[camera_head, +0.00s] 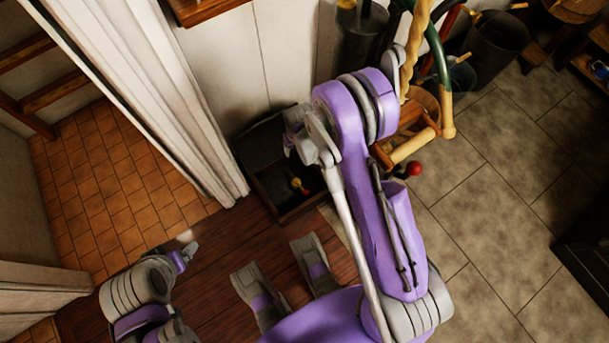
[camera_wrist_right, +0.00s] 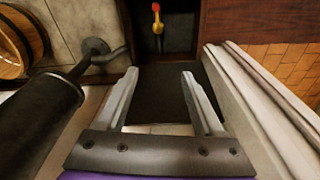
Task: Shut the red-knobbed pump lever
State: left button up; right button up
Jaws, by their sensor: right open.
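A small yellow lever with a red knob (camera_wrist_right: 157,16) shows at the top of the right wrist view, in front of a dark recess. In the head view the yellow part (camera_head: 298,186) shows small inside a dark open box (camera_head: 283,211) by the wall. My right gripper (camera_head: 290,143) is above and beside that box, largely seen from behind. In the wrist view its two fingers (camera_wrist_right: 160,80) are apart with nothing between them, and the lever lies beyond their tips, not touching. My left gripper (camera_head: 188,250) is low at the left, far from the lever; its jaw opening is unclear.
A white panel edge (camera_head: 150,90) stands left of the box.

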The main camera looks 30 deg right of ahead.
jog(key=g+b, duration=0.1)
jog(key=b, duration=0.4)
send_over(306, 192)
notch_tip(306, 192, down, 26)
jog(key=f, duration=0.1)
notch_tip(306, 192, down, 10)
jog(key=b, duration=0.3)
jog(key=shift+w+r, duration=0.1)
jog(key=shift+r, duration=0.05)
pick_arm(q)
notch_tip(306, 192, down, 9)
jog(key=w, duration=0.1)
jog(key=shift+f, duration=0.2)
jog(key=shift+w, duration=0.1)
pick_arm(e)
grip_shut()
